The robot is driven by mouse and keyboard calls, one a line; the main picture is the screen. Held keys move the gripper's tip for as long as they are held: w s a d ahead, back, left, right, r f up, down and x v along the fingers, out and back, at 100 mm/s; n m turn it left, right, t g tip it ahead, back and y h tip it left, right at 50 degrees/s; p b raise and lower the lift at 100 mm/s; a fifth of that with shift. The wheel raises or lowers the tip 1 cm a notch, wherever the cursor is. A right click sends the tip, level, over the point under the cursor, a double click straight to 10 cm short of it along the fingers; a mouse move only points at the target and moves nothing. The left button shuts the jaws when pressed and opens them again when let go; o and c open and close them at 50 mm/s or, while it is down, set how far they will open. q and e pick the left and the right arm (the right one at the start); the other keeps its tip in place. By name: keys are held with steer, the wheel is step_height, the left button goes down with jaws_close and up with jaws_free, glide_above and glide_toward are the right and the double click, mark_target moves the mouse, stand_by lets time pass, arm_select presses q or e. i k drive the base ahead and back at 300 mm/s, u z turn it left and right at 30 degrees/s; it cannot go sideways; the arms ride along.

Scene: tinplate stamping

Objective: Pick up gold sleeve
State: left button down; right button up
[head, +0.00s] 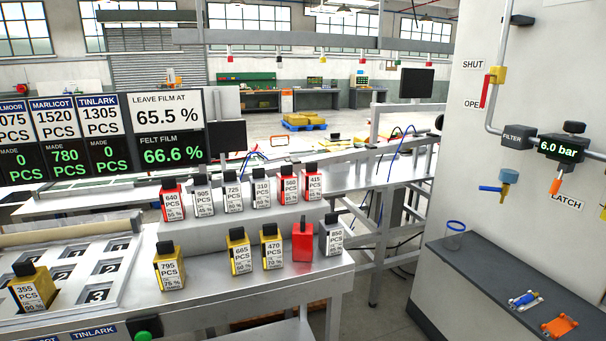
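Several gold, block-shaped pieces with black caps and white count labels may be the sleeves; I cannot tell which one the task names. One marked 795 PCS (169,268) stands on the metal bench's front left. One marked 665 PCS (239,252) and one marked 470 PCS (271,247) stand right of it. Another, marked 355 PCS (34,290), sits tilted in the numbered tray (118,262) at the left. Neither of my grippers is in view.
Red and grey capped pieces stand on a raised step (215,226) behind. A red piece without a label (302,243) stands at the bench's right. A dark shelf (500,275) at the right holds a clear cup (455,237), a blue part (524,300) and an orange part (559,325).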

mark_target(33, 289)
steer(key=u, duration=1.15)
